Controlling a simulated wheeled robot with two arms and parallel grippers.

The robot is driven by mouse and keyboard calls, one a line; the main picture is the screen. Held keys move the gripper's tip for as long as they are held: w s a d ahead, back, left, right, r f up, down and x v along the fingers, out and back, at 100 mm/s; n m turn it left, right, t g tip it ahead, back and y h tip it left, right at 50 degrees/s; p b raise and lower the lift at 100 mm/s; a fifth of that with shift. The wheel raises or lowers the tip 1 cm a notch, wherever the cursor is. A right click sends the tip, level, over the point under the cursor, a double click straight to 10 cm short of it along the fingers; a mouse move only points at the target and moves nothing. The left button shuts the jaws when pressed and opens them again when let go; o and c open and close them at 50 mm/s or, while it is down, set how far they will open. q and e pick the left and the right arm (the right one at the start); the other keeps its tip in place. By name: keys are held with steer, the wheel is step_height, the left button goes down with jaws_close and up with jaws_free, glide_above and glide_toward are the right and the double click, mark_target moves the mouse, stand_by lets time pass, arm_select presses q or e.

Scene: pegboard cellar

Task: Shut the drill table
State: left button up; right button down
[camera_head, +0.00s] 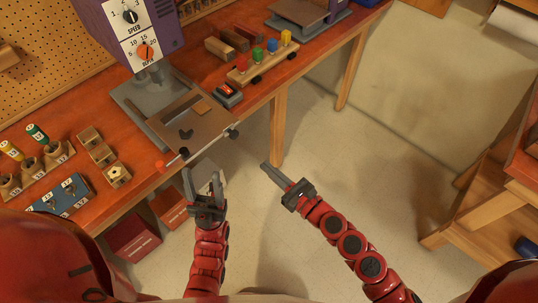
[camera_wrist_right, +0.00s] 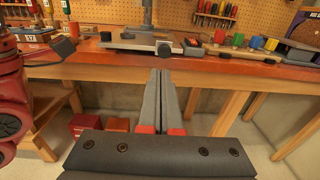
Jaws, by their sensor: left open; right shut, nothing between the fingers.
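The drill table (camera_head: 205,130) is a grey plate in front of the purple drill press (camera_head: 130,35). It extends to the front edge of the red-brown bench, with a rail, a dark knob and an orange knob along its front. It also shows in the right wrist view (camera_wrist_right: 130,44). My left gripper (camera_head: 203,178) is open just in front of the table's front edge, fingers pointing at it; I cannot tell whether it touches. My right gripper (camera_head: 267,166) is shut and empty, in front of the bench and to the right of the table. It also shows in the right wrist view (camera_wrist_right: 160,75).
A red-buttoned switch box (camera_head: 228,94) and a wooden block with coloured pegs (camera_head: 262,58) stand right of the table. Wooden holders (camera_head: 103,152) and a blue box (camera_head: 62,195) stand left. A bench leg (camera_head: 278,130) is near my right gripper.

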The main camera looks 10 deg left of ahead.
steer(key=p, duration=0.4)
glide_toward(210, 120)
steer(key=d, duration=0.1)
steer(key=s+d, duration=0.2)
steer(key=d, duration=0.1)
steer(key=shift+s+r, duration=0.15)
steer(key=shift+r, duration=0.25)
steer(key=shift+w+a+f, duration=0.25)
steer(key=shift+w+a, duration=0.2)
steer(key=shift+a, duration=0.05)
steer(key=shift+w+a+f, duration=0.1)
steer(key=shift+a+f, duration=0.05)
steer(key=shift+a, duration=0.15)
steer(key=b+x, duration=0.6)
steer(key=x, duration=0.6)
steer(key=shift+a+b, duration=0.25)
steer(key=shift+b, duration=0.1)
steer(key=shift+a+r, duration=0.2)
steer(key=shift+r, duration=0.4)
